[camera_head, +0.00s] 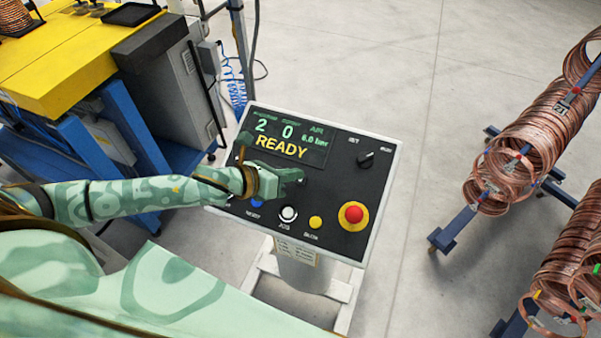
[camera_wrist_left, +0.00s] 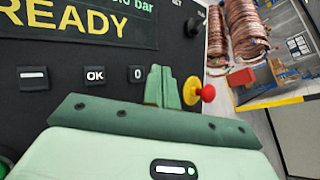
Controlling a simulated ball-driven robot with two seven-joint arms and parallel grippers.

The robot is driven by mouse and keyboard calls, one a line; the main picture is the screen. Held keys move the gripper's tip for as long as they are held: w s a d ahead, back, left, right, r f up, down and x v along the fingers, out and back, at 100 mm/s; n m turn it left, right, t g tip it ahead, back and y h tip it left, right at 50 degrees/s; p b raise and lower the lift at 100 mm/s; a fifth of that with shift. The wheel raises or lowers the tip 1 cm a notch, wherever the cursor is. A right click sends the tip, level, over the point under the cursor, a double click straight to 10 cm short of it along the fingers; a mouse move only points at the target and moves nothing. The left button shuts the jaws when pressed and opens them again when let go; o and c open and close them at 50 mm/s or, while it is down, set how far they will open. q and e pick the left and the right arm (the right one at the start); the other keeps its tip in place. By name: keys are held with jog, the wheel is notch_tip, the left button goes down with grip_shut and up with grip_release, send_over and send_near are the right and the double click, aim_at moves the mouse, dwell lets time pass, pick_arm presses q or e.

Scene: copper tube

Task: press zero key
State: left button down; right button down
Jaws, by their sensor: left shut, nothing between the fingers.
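My left gripper (camera_head: 298,175) is shut and empty over the panel, below the display. In the left wrist view its closed fingertips (camera_wrist_left: 160,72) are just right of the zero key and overlap its edge. I cannot tell whether they touch the panel. In the head view the gripper hides most of the key row. My right gripper is not in view.
A red emergency stop button (camera_head: 353,214) on a yellow base stands out from the panel, right of the gripper. White (camera_head: 288,213) and yellow (camera_head: 315,222) buttons sit below it, and a black rotary knob (camera_head: 365,160) above right. The display (camera_head: 282,146) reads READY. Copper coils (camera_head: 530,140) stand far right.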

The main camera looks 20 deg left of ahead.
pick_arm(q)
jog(key=shift+s+r+p, duration=0.3)
jog(key=shift+r+p, duration=0.2)
jog(key=shift+r, duration=0.1)
jog(key=shift+s+r+p, duration=0.25)
jog(key=shift+r+p, duration=0.2)
jog(key=shift+r, duration=0.1)
